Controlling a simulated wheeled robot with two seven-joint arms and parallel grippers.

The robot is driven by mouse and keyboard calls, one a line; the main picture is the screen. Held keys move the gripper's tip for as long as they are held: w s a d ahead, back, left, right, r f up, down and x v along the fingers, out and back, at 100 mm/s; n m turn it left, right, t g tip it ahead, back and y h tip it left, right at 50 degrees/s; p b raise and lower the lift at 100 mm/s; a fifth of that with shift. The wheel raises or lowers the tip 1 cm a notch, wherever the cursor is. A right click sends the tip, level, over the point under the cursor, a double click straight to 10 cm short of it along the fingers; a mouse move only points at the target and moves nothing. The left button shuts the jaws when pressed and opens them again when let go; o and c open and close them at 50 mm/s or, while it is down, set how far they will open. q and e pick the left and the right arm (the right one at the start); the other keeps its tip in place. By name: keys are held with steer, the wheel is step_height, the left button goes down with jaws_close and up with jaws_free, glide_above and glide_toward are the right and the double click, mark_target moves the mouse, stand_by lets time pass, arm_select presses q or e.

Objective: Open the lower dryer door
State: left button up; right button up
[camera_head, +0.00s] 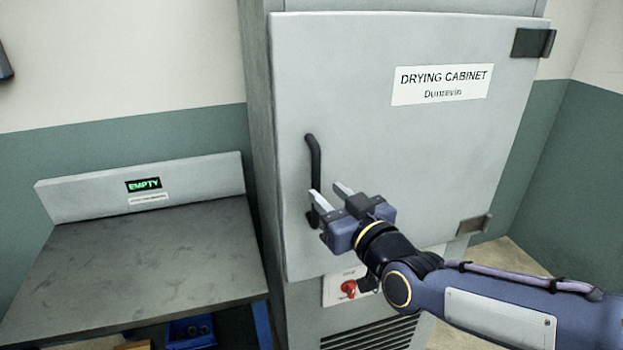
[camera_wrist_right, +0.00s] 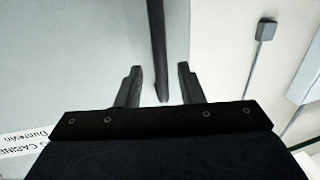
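The grey dryer door (camera_head: 400,140) is labelled "DRYING CABINET" and has hinges on its right side. No clear gap shows along its left edge. A black upright bar handle (camera_head: 314,160) is fixed near that left edge. My right gripper (camera_head: 326,190) is open at the lower part of the handle. In the right wrist view, the handle (camera_wrist_right: 157,40) lies between the two spread fingers (camera_wrist_right: 160,68), with space on both sides. I cannot tell how deep it sits between them. My left gripper is not in view.
A grey worktable (camera_head: 150,265) with an "EMPTY" sign (camera_head: 144,184) on its back panel stands left of the cabinet. A red switch (camera_head: 349,287) and a vent grille (camera_head: 370,335) are below the door. A blue bin (camera_head: 190,330) is under the table.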

mark_target(318, 185)
steer(key=p+x, duration=0.1)
steer(key=x, duration=0.4)
steer(key=shift+w+a, duration=0.15)
steer(key=shift+w, duration=0.05)
jaws_close()
